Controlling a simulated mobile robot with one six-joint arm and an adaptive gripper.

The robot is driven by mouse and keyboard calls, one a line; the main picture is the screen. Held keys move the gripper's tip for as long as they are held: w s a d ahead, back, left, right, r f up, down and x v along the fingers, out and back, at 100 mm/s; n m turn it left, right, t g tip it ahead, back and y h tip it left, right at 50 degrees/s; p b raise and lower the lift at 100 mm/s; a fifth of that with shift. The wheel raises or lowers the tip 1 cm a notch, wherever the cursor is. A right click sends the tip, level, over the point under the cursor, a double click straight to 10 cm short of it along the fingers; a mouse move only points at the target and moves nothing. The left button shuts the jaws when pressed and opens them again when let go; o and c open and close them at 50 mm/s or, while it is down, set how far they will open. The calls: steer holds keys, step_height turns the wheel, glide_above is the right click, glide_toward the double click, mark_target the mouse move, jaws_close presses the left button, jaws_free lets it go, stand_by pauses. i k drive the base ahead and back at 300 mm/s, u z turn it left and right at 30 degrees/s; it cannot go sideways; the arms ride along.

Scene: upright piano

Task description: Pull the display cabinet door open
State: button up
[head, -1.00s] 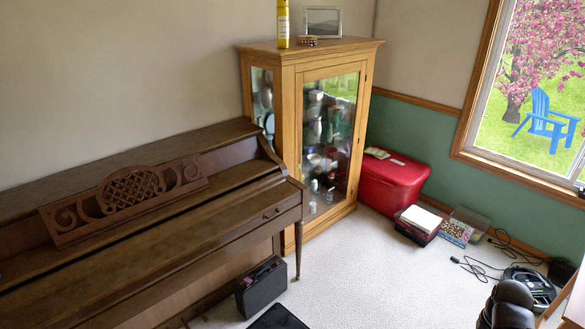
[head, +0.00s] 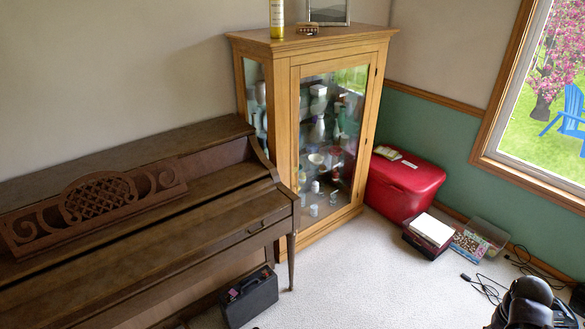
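The display cabinet (head: 312,42) is a tall light-wood case with glass in its front and side. It stands in the corner behind the right end of the piano. Its door (head: 295,140) is a wooden frame around a large glass pane and looks closed. Jars, vases and small bottles show through the glass. I cannot make out a handle. My gripper is not in view. A dark rounded shape at the lower right edge looks like part of my arm, well away from the cabinet.
The brown upright piano (head: 130,245) fills the left side. A black case (head: 250,297) stands on the floor by its leg. A red chest (head: 403,187) sits right of the cabinet, with a box (head: 428,233) before it. Carpet (head: 350,275) in front of the cabinet is clear.

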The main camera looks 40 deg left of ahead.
mark_target(297, 72)
steer(key=i, duration=1.9)
steer(key=u, duration=1.65)
steer(key=k, duration=0.3)
steer(key=u, duration=0.35)
